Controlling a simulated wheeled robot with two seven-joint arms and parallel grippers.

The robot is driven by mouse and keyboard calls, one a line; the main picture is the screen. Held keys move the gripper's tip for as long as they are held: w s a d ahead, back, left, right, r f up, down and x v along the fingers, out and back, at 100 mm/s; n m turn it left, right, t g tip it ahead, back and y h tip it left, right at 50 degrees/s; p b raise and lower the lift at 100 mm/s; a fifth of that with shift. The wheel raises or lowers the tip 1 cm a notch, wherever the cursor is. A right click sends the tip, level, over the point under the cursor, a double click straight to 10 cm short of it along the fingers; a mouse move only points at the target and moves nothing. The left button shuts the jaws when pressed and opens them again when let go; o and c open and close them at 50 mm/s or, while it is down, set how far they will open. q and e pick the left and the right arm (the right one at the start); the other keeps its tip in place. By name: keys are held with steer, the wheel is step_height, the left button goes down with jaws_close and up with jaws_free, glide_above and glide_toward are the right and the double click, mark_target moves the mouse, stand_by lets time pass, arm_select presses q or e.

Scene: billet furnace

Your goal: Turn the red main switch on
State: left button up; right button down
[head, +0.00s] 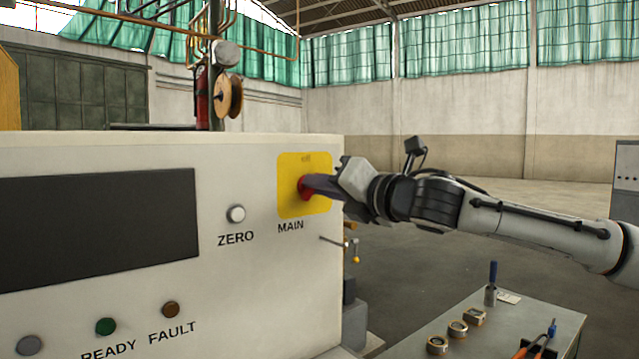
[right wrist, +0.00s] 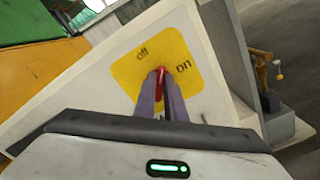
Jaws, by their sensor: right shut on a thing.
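The red main switch (head: 304,188) sits on a yellow plate (head: 287,170) above the word MAIN on the white cabinet front. My right gripper (head: 312,184) comes in from the right and its fingers are shut on the switch. In the right wrist view, the red handle (right wrist: 161,76) shows between the two finger tips, in front of the yellow plate (right wrist: 125,75) marked "off" and "on". There the visible end of the handle lies below and between the two words. The fingers hide much of it, so its exact setting is hard to tell. My left gripper is not in view.
The cabinet (head: 230,165) also carries a white ZERO button (head: 236,214), a dark screen (head: 95,228) and several round lamps or buttons below. A grey table (head: 480,325) with metal rings and tools stands at lower right. The floor behind my right arm is open.

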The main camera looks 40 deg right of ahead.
steer(key=m, duration=0.6)
steer(key=m+b, duration=0.1)
steer(key=m, duration=0.3)
steer(key=shift+f, duration=0.3)
steer(key=shift+m, duration=0.3)
steer(key=c, duration=1.9)
jaws_free()
steer(key=shift+d, duration=0.1)
steer(key=shift+o, duration=0.4)
